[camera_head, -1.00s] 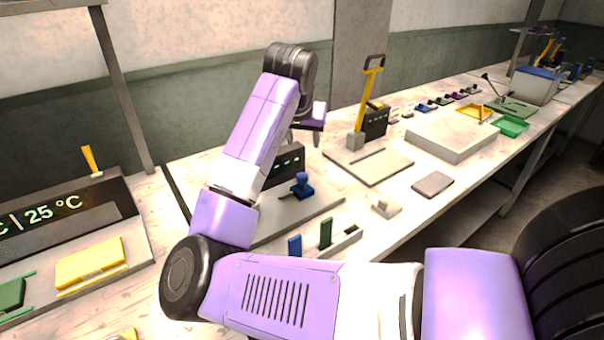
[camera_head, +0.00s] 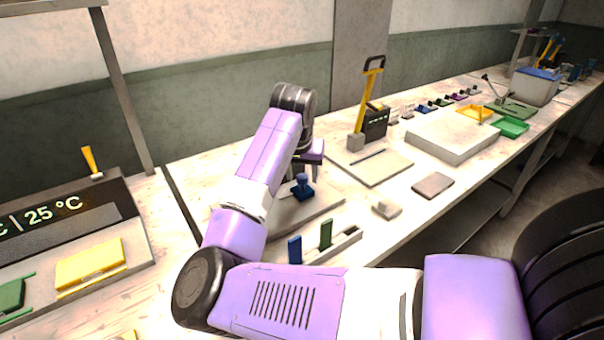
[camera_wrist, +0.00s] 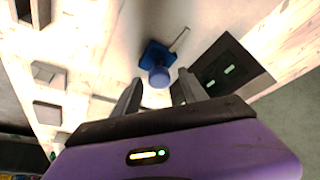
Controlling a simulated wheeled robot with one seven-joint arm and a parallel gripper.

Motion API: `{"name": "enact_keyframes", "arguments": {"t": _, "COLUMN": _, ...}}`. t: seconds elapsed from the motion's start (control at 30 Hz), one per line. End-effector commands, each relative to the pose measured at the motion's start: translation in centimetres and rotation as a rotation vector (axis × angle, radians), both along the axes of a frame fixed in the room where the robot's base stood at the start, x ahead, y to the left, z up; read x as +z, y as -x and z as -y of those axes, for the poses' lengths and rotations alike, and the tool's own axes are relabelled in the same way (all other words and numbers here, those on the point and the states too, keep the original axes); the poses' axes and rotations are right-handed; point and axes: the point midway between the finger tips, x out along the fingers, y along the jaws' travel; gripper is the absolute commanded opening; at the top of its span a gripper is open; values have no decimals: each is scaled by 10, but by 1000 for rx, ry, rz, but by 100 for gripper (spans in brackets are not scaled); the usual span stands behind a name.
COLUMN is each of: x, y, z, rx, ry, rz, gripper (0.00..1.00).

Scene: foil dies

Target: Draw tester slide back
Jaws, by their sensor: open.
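The tester is a flat grey plate (camera_head: 318,208) on the bench with a dark upright panel (camera_wrist: 228,70) showing lit green marks. Its slide is a blue block with a round blue knob (camera_head: 302,181), on a thin slot or rod in the plate. In the wrist view the knob (camera_wrist: 159,76) lies ahead of my gripper, roughly between the fingertips. My gripper (camera_wrist: 155,88) is open, its two grey fingers pointing at the knob. Contact with the knob cannot be made out. In the head view my arm hides much of the tester.
A rack with blue and green pieces (camera_head: 326,243) stands in front of the tester. A small pale block (camera_head: 386,208) and a grey pad (camera_head: 433,185) lie to the right. A yellow-handled lever press (camera_head: 368,100) stands behind. A temperature unit (camera_head: 60,215) is at left.

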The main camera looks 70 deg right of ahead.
Motion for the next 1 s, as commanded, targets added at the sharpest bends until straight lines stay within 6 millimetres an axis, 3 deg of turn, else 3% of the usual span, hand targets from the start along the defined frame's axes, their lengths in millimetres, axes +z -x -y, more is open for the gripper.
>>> {"name": "enact_keyframes", "arguments": {"t": 0.2, "x": 0, "y": 0, "z": 0, "rx": 0, "ry": 0, "rz": 0, "gripper": 49}}
{"name": "enact_keyframes", "arguments": {"t": 0.47, "x": 0, "y": 0, "z": 0, "rx": 0, "ry": 1, "rz": 0, "gripper": 0}}
{"name": "enact_keyframes", "arguments": {"t": 1.0, "x": 0, "y": 0, "z": 0, "rx": 0, "ry": 1, "rz": -1, "gripper": 0}}
